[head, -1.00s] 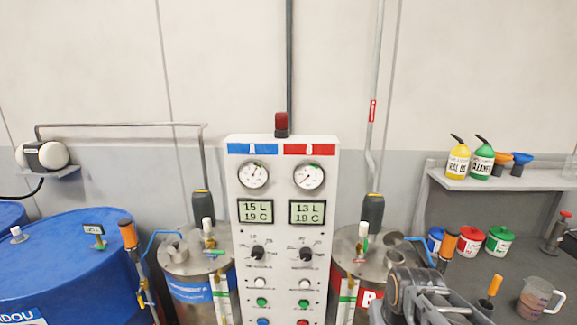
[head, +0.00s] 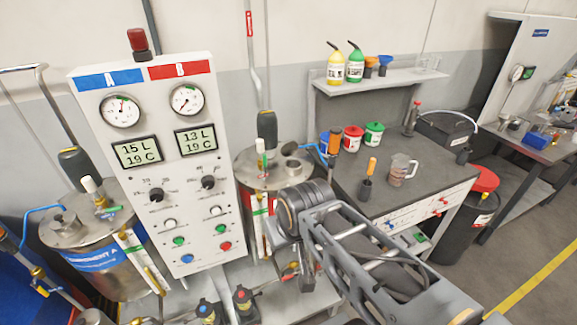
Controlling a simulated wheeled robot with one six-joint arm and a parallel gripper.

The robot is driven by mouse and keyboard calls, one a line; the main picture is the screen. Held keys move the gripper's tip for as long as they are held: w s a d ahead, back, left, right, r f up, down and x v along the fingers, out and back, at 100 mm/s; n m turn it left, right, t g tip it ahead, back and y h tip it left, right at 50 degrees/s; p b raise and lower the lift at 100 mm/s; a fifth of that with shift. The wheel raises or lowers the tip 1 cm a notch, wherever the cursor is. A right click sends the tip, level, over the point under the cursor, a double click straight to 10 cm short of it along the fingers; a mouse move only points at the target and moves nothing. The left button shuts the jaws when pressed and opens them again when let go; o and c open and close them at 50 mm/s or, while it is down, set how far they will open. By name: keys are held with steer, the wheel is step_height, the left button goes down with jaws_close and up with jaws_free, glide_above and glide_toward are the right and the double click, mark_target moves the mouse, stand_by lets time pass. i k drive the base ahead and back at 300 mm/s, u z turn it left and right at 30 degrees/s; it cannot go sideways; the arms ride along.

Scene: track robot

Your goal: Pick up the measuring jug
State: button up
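The measuring jug (head: 400,170) is a clear jug with a handle and some brownish-red content low inside. It stands upright on the dark top of the workbench (head: 385,200), near its front right part. My arm reaches in from the lower right, in front of tank B and to the left of the jug. The end of the arm is folded, and its fingers cannot be made out, so I cannot tell whether the gripper is open or shut. The jug is apart from the arm.
An orange-handled tool in a dark holder (head: 367,182) stands just left of the jug. Red (head: 353,138) and green-lidded (head: 373,134) tins stand behind. The control cabinet (head: 165,160) is at left. Floor is open at lower right.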

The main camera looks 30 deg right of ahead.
mark_target(403, 170)
steer(key=z, duration=2.85)
steer(key=i, duration=2.45)
steer(key=u, duration=3.15)
